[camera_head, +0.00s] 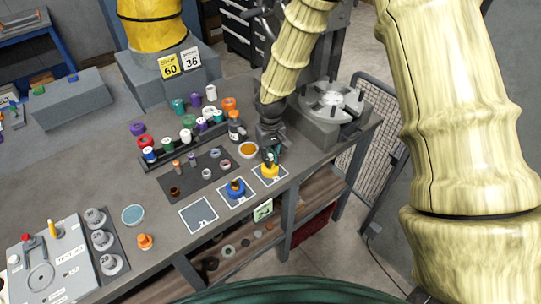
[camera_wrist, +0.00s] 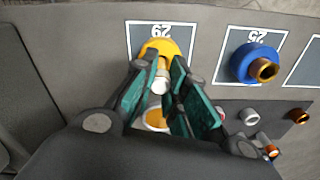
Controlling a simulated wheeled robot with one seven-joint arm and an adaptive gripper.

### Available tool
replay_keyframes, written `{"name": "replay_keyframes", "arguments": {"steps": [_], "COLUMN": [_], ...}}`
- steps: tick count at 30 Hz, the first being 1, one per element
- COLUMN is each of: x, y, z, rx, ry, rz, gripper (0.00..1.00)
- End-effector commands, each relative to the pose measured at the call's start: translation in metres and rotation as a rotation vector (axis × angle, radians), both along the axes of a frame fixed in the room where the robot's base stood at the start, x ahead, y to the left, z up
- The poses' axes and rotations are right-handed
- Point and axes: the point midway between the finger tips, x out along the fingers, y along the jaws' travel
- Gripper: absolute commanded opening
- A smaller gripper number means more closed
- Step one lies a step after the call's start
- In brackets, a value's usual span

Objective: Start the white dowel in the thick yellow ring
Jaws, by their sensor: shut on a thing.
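The thick yellow ring (camera_head: 270,171) lies on a white-framed dark square near the table's front edge. It also shows in the wrist view (camera_wrist: 168,46), just beyond my fingertips. My gripper (camera_head: 269,157) points down over the ring from above. In the wrist view my gripper (camera_wrist: 160,75) has its green-padded fingers on either side of the white dowel (camera_wrist: 161,82), shut on it. The dowel's far end overlaps the ring's near side in the wrist view. I cannot tell whether the dowel's tip is inside the hole or above it; the fingers hide much of the dowel.
A blue ring (camera_head: 236,189) with a brown piece in it sits on the neighbouring square, left of the yellow ring. A bowl with orange contents (camera_head: 248,150) stands close behind my gripper. Small parts lie on a dark mat (camera_head: 200,179). A grey turntable fixture (camera_head: 331,101) stands right.

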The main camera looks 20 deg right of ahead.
Motion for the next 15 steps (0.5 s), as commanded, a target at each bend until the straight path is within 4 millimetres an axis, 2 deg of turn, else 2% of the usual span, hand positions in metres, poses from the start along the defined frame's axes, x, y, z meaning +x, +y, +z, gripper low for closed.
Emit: {"name": "replay_keyframes", "arguments": {"steps": [12, 13, 15], "x": [0.0001, 0.0002, 0.0001], "y": [0.0000, -0.0001, 0.0000], "z": [-0.0067, -0.0066, -0.0063], "rx": [0.000, 0.000, 0.000], "ry": [0.000, 0.000, 0.000], "rz": [0.000, -0.001, 0.000], "gripper": [0.00, 0.16, 0.29]}}
